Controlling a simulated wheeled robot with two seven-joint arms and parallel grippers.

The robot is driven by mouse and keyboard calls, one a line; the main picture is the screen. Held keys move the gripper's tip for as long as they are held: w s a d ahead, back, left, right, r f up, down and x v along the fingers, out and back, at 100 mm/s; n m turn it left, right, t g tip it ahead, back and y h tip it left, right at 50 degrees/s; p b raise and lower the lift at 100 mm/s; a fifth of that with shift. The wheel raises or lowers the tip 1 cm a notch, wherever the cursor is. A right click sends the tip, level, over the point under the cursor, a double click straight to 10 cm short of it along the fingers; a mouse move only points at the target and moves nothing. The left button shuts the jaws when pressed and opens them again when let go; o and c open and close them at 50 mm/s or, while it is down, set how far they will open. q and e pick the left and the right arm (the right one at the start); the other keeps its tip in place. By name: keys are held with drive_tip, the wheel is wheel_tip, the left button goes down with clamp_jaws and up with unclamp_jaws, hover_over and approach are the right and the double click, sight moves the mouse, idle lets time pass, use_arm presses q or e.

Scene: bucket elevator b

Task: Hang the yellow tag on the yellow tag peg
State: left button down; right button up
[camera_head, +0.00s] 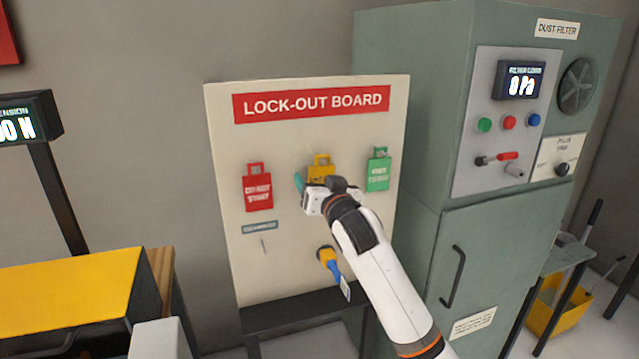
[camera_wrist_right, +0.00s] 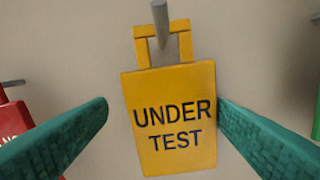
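The yellow tag (camera_head: 321,167), marked UNDER TEST, is at the middle of the lock-out board (camera_head: 285,272), partly hidden by my right gripper in the head view. In the right wrist view the yellow tag (camera_wrist_right: 172,85) is nearly upright, and the grey peg (camera_wrist_right: 160,18) crosses the top bar of its loop. It appears to hang there. My right gripper (camera_head: 309,183) is open, its green fingers on either side of the tag. The left finger is apart from the tag; the right finger is at or very near its edge. My left gripper is not in view.
A red tag (camera_head: 257,190) hangs to the left and a green tag (camera_head: 378,172) to the right on the board. A yellow-and-blue item (camera_head: 330,265) hangs lower. The dust filter cabinet (camera_head: 500,240) stands close on the right, a yellow-topped table (camera_head: 70,295) on the left.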

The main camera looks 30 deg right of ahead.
drive_tip(key=shift+s, duration=0.1)
drive_tip(key=shift+s, duration=0.3)
drive_tip(key=b+v, duration=0.2)
drive_tip(key=v, duration=0.9)
drive_tip(key=shift+s+b, duration=0.15)
drive_tip(key=shift+b, duration=0.25)
